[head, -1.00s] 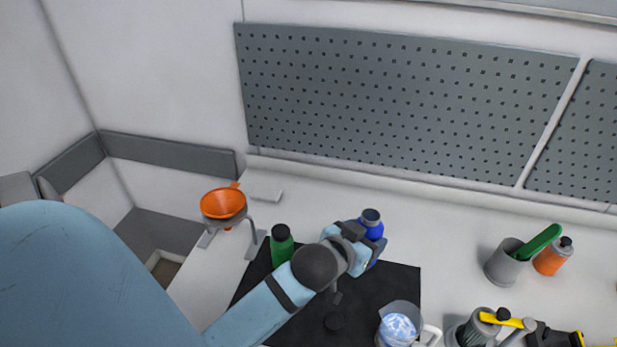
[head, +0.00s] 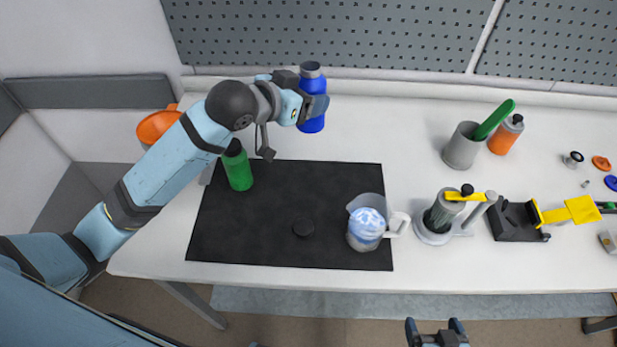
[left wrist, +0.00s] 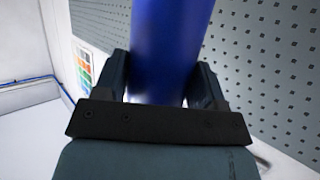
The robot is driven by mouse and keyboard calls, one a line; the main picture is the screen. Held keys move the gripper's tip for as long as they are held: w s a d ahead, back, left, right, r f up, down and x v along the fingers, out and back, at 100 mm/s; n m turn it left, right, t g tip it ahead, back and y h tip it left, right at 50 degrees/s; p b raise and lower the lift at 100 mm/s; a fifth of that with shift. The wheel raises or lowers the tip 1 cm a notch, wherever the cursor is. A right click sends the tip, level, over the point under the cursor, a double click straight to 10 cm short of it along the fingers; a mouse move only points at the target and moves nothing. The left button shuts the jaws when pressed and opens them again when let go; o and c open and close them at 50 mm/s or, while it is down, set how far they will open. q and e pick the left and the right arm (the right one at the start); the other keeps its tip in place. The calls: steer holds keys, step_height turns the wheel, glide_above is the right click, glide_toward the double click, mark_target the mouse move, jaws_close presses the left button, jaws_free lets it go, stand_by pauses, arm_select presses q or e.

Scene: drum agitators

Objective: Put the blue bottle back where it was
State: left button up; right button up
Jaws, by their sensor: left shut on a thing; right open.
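The blue bottle (head: 312,88), with a grey neck, is upright in my left gripper (head: 314,104), which is shut on its middle. In the head view it appears behind the black mat's back edge, against the white bench. I cannot tell whether its base touches the bench. The left wrist view shows the blue bottle's side (left wrist: 168,45) between the two fingers of my left gripper (left wrist: 165,88). My right gripper (head: 437,330) is open and empty at the bottom of the head view, in front of the bench.
A green bottle (head: 238,170) stands on the black mat (head: 270,200), below my left arm. An orange funnel (head: 156,126) is at left. A grey cup (head: 462,148) and orange bottle (head: 506,135) stand right.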

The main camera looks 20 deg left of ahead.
arm_select(q)
steer(key=shift+f+p, duration=0.3)
steer(key=shift+f, duration=9.4)
steer(key=shift+f, duration=0.15)
steer(key=o, duration=1.1)
steer(key=shift+r, duration=0.2)
steer(key=v, duration=1.2)
steer(key=shift+b, duration=0.45)
